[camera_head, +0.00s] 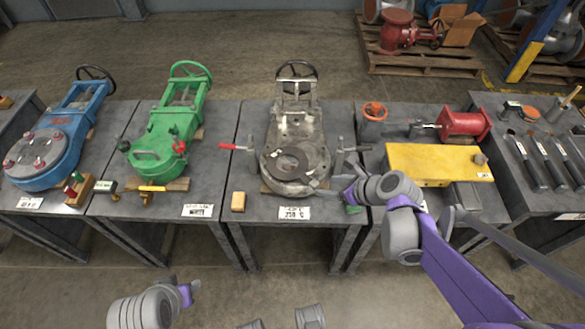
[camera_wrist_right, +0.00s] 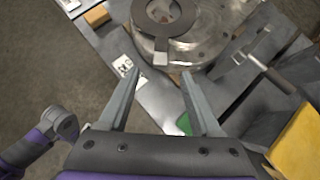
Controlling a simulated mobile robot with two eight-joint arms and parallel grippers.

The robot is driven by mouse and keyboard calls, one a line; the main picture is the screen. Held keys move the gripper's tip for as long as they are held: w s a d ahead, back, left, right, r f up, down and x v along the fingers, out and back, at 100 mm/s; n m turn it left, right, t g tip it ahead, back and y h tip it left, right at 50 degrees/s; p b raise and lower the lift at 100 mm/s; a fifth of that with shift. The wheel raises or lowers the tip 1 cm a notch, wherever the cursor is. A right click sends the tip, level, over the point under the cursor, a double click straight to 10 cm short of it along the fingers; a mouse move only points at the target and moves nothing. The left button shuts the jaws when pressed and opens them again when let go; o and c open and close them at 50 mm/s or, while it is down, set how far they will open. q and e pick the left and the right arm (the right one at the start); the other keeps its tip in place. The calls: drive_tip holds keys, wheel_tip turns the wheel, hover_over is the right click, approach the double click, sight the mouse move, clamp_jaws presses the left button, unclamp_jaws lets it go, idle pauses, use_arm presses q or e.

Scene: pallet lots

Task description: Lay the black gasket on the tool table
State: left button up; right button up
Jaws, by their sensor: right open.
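The black gasket (camera_head: 305,160) lies flat on the round flange of the grey valve (camera_head: 298,126) on the middle table. In the right wrist view the gasket (camera_wrist_right: 170,33) shows at the top, with a small tab towards me. My right gripper (camera_head: 338,188) is open and empty, just right of the flange's near edge. In the right wrist view its two fingers (camera_wrist_right: 158,82) point towards the flange, apart from the gasket. My left gripper (camera_head: 190,290) is low at the left, away from the tables; its jaws are unclear. The tool table (camera_head: 550,228) stands at the far right.
Dark-handled tools (camera_head: 538,172) lie on the tool table. A yellow box (camera_head: 430,162) and a red cylinder (camera_head: 463,124) stand on the table between.

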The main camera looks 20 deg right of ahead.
sight(316, 185)
drive_tip(key=b+x, duration=0.1)
drive_tip(key=x, duration=0.4)
drive_tip(key=shift+w+f+b, duration=0.15)
drive_tip(key=shift+f+b, duration=0.1)
drive_tip(key=shift+b, duration=0.05)
clamp_jaws()
